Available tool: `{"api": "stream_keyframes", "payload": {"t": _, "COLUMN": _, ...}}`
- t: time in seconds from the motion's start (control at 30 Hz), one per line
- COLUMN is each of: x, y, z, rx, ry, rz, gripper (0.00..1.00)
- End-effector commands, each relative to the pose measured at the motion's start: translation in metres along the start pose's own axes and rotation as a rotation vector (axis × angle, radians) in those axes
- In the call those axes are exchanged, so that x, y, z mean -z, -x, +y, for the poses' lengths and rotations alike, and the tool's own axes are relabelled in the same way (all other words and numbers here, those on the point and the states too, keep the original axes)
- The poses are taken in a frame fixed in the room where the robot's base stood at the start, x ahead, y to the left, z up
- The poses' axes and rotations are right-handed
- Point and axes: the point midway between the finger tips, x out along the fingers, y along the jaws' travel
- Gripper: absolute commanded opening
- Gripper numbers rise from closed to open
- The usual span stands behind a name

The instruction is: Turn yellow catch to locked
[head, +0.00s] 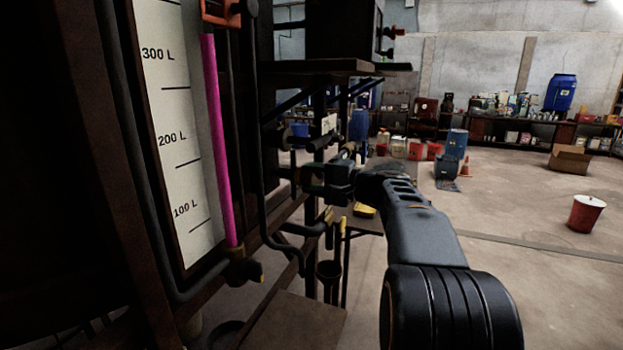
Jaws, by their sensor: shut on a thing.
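My gripper (318,178) reaches left from my arm to the side of the dark vat frame (90,130). Its jaws are shut on a small dark fitting there. The jaws and shadow hide most of this fitting, so I cannot tell its colour or whether it is the yellow catch. A small yellow part (329,214) shows just below my gripper, on the pipework. I cannot tell whether it is the catch, nor which way the catch is turned.
A level gauge (180,130) with a magenta column (219,140) stands at left, with a brass-coloured valve (240,266) below. Dark pipes and a shelf (320,67) surround my gripper. A yellow object (364,211) lies on a bench behind. Open floor and a red bucket (585,214) are at right.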

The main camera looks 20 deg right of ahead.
Motion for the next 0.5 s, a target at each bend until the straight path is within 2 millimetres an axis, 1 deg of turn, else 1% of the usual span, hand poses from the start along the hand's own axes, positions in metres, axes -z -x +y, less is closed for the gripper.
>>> {"api": "stream_keyframes", "payload": {"t": 0.23, "x": -0.0001, "y": -0.0001, "z": 0.0011, "rx": -0.001, "ry": -0.004, "rz": -0.001, "gripper": 0.21}}
{"api": "stream_keyframes", "payload": {"t": 0.27, "x": -0.0001, "y": -0.0001, "z": 0.0011, "rx": -0.001, "ry": -0.004, "rz": -0.001, "gripper": 0.47}}
{"api": "stream_keyframes", "payload": {"t": 0.5, "x": 0.0001, "y": 0.0, "z": 0.0006, "rx": -0.001, "ry": -0.002, "rz": 0.0, "gripper": 0.7}}
